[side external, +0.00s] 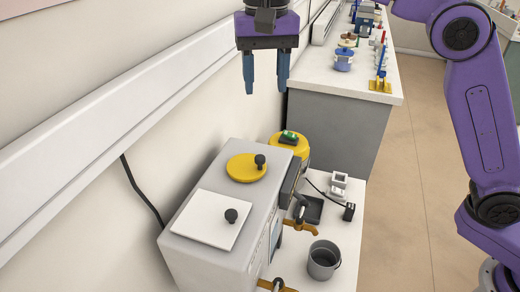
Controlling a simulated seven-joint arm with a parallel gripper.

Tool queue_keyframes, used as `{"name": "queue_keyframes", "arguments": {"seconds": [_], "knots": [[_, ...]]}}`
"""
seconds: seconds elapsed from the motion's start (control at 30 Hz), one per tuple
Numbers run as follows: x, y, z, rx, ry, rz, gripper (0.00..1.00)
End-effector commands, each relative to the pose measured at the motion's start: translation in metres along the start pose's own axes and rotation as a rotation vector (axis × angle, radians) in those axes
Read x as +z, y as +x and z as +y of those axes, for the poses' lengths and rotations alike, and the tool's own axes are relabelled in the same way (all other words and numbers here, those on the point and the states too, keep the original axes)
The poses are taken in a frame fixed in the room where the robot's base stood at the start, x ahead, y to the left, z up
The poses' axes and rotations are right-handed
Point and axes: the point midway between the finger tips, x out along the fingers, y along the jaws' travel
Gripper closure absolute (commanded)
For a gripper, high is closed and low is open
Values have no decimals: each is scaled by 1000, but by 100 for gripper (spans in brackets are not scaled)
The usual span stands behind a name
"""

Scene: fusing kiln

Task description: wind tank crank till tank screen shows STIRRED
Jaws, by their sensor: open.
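The grey tank (190,245) is a box-shaped unit against the wall. On its top is a round yellow disc (244,174) with an upright black knob (260,160) off its centre; this looks like the crank. A dark box (288,184) on the tank's front side may be the screen, but its face is turned away and I cannot read it. My gripper (266,88) is open and empty, pointing down, well above the tank and apart from the disc and knob.
A white square lid (205,222) with a black knob lies on the tank top, nearer the camera. Orange-handled taps (302,228) stick out from the front above a grey bucket (323,260). A yellow round container (300,144) stands behind. A bench (335,85) with small items is farther back.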

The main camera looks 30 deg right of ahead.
Motion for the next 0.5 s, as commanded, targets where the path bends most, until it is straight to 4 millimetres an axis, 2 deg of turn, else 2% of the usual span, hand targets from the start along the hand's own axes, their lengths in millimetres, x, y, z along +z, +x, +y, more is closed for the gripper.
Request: {"name": "queue_keyframes", "arguments": {"seconds": [0.27, 0.5], "knots": [[-9, -4, -8, 1, 96, 0, 51], [-9, 13, -8, 2, 94, -1, 51]]}}
